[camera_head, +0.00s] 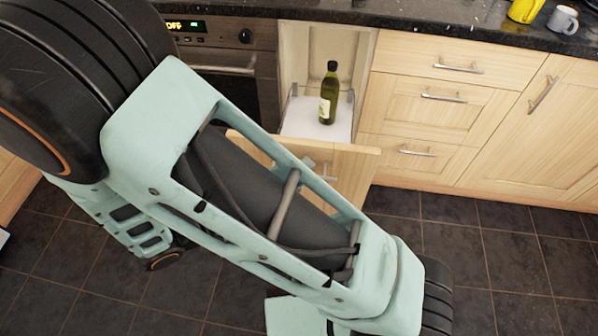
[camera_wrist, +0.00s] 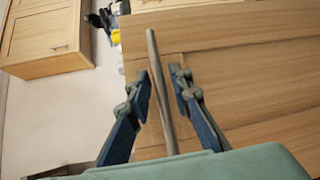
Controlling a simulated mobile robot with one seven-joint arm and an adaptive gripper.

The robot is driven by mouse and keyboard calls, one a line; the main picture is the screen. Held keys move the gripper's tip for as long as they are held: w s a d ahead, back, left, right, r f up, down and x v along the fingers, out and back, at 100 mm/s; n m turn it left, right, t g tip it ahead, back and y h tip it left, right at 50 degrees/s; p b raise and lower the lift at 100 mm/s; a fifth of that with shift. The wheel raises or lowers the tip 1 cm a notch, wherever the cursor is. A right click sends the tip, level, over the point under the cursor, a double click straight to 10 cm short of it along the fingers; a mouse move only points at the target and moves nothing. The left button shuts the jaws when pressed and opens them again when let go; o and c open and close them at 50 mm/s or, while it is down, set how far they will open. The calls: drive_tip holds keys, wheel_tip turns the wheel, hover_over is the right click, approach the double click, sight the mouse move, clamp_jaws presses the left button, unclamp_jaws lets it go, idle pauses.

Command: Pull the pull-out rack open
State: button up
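The pull-out rack stands part-way out of the cabinet beside the oven, its wooden front panel (camera_head: 352,172) forward of the cabinet line. A white shelf (camera_head: 316,130) with a green bottle (camera_head: 327,95) upright on it shows behind the panel. In the wrist view, a grey bar handle (camera_wrist: 160,85) runs along a wooden front (camera_wrist: 240,70). My gripper (camera_wrist: 162,75) is open, with one finger on each side of the bar. The bar lies between the fingers, with gaps seen on both sides. In the head view my arm hides most of the gripper and handle.
An oven (camera_head: 232,75) is left of the rack. Closed drawers (camera_head: 425,108) and a cupboard door (camera_head: 540,130) are to its right. A yellow item (camera_head: 525,10) and a mug (camera_head: 563,20) stand on the dark counter. The tiled floor (camera_head: 480,250) at right is clear.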

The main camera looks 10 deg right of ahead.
idle(0.3)
drive_tip(key=v, duration=1.2)
